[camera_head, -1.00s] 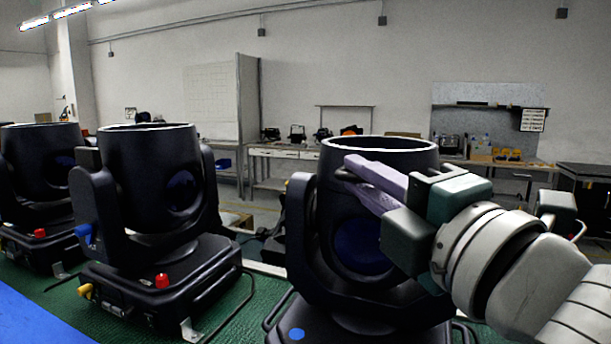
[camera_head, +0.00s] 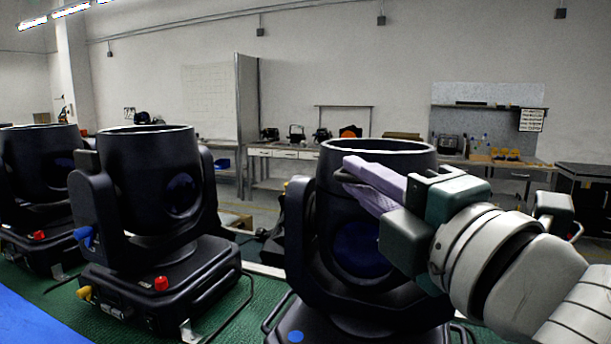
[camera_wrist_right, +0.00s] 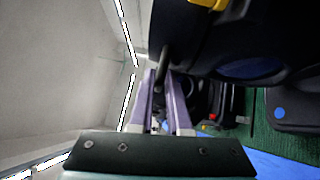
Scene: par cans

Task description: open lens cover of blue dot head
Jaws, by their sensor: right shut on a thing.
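The blue dot head is a black moving-head light at the centre right in the head view, with a blue dot (camera_head: 296,336) on its base. Its round black barrel (camera_head: 345,205) stands upright with a pale upper rim and a dark blue lens. My right gripper (camera_head: 350,178) has its lilac fingers at the upper front of the barrel, shut on a thin dark handle (camera_wrist_right: 165,60) that shows between the fingers in the right wrist view. The gripper hides the barrel's right side. I cannot tell whether the lens cover has moved. My left gripper is out of view.
Benches line the back wall.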

